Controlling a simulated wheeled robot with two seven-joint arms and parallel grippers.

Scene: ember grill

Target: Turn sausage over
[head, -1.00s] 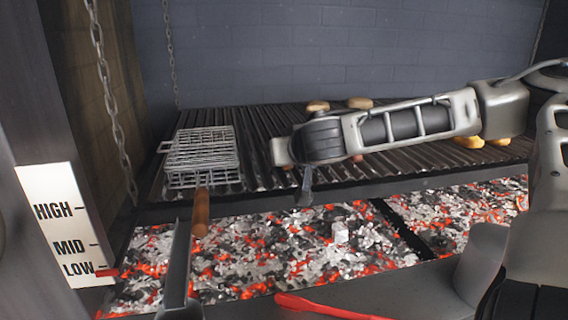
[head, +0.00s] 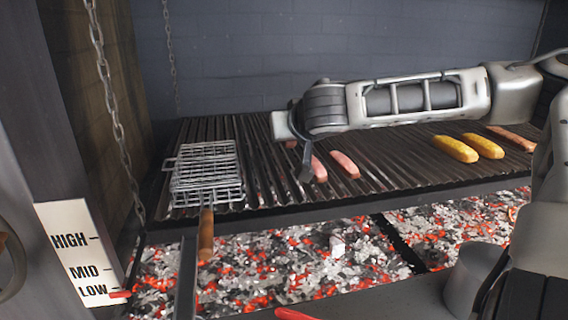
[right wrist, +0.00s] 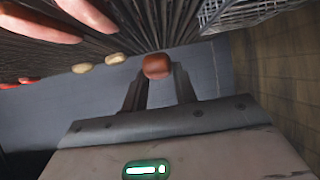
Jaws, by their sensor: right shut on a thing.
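My right gripper (head: 306,172) reaches over the grill grate (head: 265,185) from the right. In the right wrist view its fingers (right wrist: 157,82) are shut on a reddish-brown sausage (right wrist: 157,66), seen end-on. In the head view the held sausage is mostly hidden by the hand, so I cannot tell how it is turned. Two pink sausages (head: 318,169) and (head: 345,165) lie on the grate just right of the gripper. A browner sausage (head: 512,138) lies at the far right. My left gripper is not in view.
A wire grill basket (head: 206,172) with a wooden handle (head: 206,235) lies left on the grate. Two yellow corn cobs (head: 455,149) and (head: 483,146) lie to the right. Embers (head: 270,265) glow below. A chain (head: 115,120) hangs at left. Bare grate lies between basket and sausages.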

